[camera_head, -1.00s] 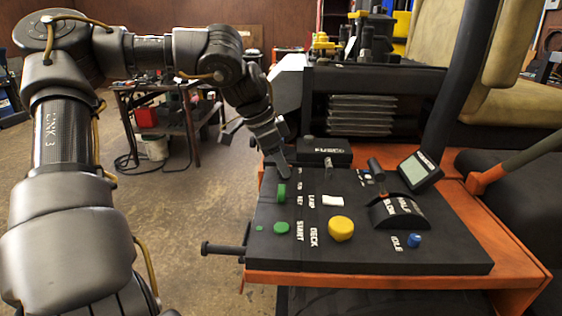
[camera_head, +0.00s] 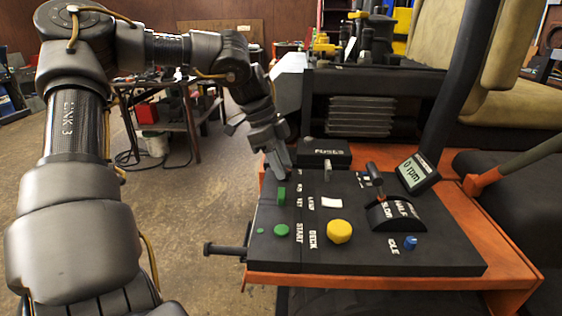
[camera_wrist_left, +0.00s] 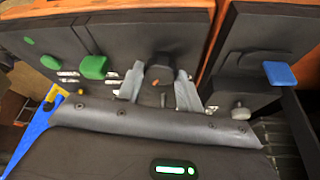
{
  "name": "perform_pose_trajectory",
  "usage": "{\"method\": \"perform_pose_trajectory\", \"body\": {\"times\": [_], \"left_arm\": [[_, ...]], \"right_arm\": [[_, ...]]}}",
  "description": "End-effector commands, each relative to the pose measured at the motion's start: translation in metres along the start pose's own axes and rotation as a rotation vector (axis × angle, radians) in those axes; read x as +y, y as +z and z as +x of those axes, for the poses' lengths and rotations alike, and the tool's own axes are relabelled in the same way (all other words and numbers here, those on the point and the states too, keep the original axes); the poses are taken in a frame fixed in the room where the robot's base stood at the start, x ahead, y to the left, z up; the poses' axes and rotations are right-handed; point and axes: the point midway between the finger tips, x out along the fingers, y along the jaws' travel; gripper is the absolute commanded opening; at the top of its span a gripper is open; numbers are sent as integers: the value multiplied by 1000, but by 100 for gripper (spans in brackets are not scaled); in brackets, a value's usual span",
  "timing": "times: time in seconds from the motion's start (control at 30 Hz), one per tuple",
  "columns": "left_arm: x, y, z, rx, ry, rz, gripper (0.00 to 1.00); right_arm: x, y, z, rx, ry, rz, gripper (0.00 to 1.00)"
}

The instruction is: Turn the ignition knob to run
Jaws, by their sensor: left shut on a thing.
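The dark ignition knob (camera_wrist_left: 163,69) stands on the black control panel (camera_head: 375,256). In the wrist view it sits between the two grey fingers of my left gripper (camera_wrist_left: 161,88), which is shut on it. In the head view my left gripper (camera_head: 279,161) reaches down to the far left part of the panel and hides the knob there. Small white labels lie beside the knob, too small to read surely. My right gripper is in neither view.
On the panel are a green block (camera_head: 281,195), a green START button (camera_head: 281,230), a yellow DECK knob (camera_head: 340,231), a throttle lever (camera_head: 375,172) and a blue knob (camera_head: 409,243). The tilted display (camera_head: 416,173) reads 0 rpm. A black box (camera_head: 325,152) stands close behind the gripper.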

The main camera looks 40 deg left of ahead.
Motion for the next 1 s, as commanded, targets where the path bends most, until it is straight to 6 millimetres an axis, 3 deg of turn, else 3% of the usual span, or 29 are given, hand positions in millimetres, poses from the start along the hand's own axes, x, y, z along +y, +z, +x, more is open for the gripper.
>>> {"method": "perform_pose_trajectory", "body": {"times": [0.33, 0.37, 0.5, 0.83, 1.0], "left_arm": [[-1, 0, 0, 0, -2, 4, 13], [-1, 0, 0, 0, -2, 4, 37], [0, 0, 0, 0, -1, 3, 56], [0, 0, -2, -1, -1, 3, 57], [-1, 0, -24, 0, -5, 4, 57]], "right_arm": [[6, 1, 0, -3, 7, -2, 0], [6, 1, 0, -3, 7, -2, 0], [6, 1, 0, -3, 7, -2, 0], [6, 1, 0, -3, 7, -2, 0], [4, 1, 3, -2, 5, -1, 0]]}}
